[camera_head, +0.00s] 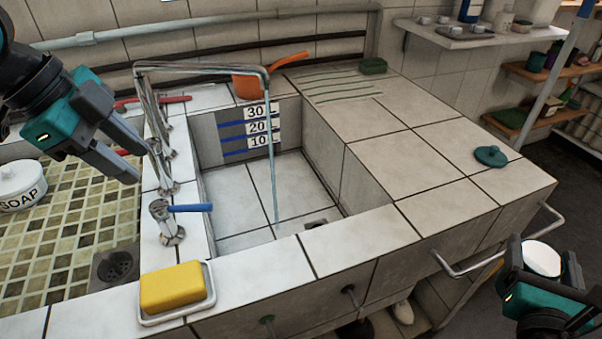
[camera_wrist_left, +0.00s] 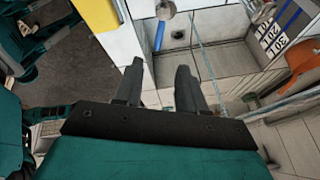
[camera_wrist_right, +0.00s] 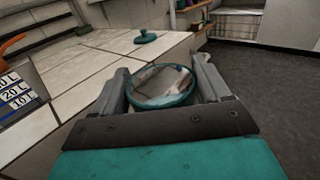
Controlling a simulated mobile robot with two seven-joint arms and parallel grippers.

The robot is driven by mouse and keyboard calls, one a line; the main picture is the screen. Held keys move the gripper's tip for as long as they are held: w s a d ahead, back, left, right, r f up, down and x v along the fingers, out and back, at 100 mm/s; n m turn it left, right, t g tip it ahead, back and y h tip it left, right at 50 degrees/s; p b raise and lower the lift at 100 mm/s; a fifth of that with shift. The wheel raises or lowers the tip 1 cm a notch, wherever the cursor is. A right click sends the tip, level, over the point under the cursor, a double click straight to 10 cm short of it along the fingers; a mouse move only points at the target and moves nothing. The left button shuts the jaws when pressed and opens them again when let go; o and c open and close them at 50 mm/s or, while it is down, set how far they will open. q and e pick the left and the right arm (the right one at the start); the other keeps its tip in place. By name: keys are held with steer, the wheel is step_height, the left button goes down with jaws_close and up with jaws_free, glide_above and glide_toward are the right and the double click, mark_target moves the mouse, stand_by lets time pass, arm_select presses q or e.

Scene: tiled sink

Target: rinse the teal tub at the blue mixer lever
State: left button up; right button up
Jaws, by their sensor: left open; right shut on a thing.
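The teal tub (camera_wrist_right: 163,101) is between the fingers of my right gripper (camera_wrist_right: 161,68), which is shut on it. A thin stream (camera_head: 272,150) falls from the metal spout (camera_head: 210,67) into the basin. My left gripper (camera_head: 135,160) is open and empty, above and left of the blue lever.
Red levers (camera_head: 172,99) sit farther back on the ledge. A yellow sponge (camera_head: 172,287) lies in a dish at the front. A teal lid (camera_head: 490,156) rests on the right counter, and an orange pan (camera_head: 250,86) is behind the basin. A metal rail (camera_head: 475,268) runs along the counter's side.

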mark_target(191, 206)
arm_select(q)
steer(key=b+x, duration=0.2)
steer(key=x, duration=0.9)
steer(key=shift+d+f+b, duration=0.1)
steer(key=shift+f+b, duration=0.25)
steer(key=shift+b, duration=0.05)
arm_select(e)
step_height(191, 206, down, 3)
steer(key=shift+r, duration=0.1)
arm_select(q)
steer(key=shift+c, duration=0.2)
jaws_close()
